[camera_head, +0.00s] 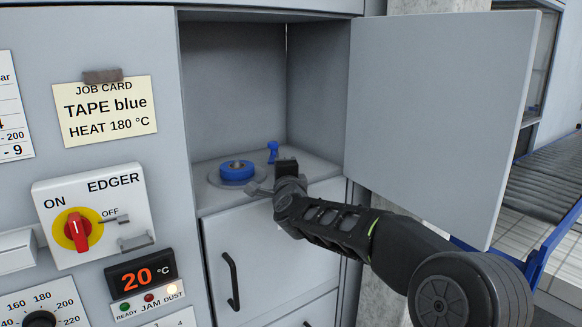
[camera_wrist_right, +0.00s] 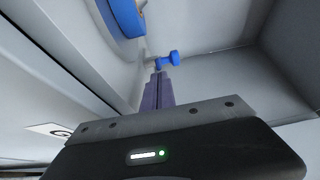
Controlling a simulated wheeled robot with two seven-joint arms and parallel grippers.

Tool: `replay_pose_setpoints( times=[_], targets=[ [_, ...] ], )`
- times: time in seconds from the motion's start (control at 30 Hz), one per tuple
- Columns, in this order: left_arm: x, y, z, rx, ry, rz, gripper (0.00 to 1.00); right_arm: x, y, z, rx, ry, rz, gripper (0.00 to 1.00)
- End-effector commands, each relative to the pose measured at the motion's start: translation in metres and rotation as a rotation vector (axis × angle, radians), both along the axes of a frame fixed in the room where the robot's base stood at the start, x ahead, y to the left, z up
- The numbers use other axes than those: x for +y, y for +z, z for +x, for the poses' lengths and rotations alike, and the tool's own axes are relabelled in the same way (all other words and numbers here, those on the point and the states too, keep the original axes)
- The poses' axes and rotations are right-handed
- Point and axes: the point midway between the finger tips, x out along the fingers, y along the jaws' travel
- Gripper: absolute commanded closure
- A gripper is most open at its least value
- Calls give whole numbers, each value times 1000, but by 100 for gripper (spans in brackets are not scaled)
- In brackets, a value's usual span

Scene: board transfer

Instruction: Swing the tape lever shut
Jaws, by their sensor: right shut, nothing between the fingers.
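The tape lever (camera_head: 272,152) has a blue knob and stands on the compartment floor behind and right of the blue tape roll (camera_head: 237,170). In the right wrist view the lever (camera_wrist_right: 168,61) lies just beyond my fingertips, and part of the tape roll (camera_wrist_right: 127,17) shows at the top. My right gripper (camera_head: 266,178) reaches into the compartment in front of the lever. In the right wrist view its fingers (camera_wrist_right: 159,82) are shut and empty, pointing at the lever. I cannot tell whether they touch it. The lever's base is partly hidden. My left gripper is out of view.
The compartment door (camera_head: 435,110) stands open on the right, above my right arm. The job card (camera_head: 105,110) reads TAPE blue, HEAT 180 °C. The edger switch (camera_head: 76,230) and temperature display (camera_head: 141,276) are at left. A closed drawer front (camera_head: 270,260) lies below.

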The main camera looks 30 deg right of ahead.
Motion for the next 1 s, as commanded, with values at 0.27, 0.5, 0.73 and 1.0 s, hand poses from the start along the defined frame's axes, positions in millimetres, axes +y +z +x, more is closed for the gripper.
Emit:
replay_pose_setpoints(
  times=[0.27, 0.5, 0.73, 1.0],
  targets=[
    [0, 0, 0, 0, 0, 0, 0, 11, 0, 5, 0, 0, 0, 100],
    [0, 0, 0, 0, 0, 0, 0, 12, 0, 6, 0, -1, 0, 100],
    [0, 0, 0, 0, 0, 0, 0, 12, 0, 6, 0, -1, 0, 100],
    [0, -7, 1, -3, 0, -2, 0, 5, -2, 4, -1, 0, 0, 100]
  ],
)
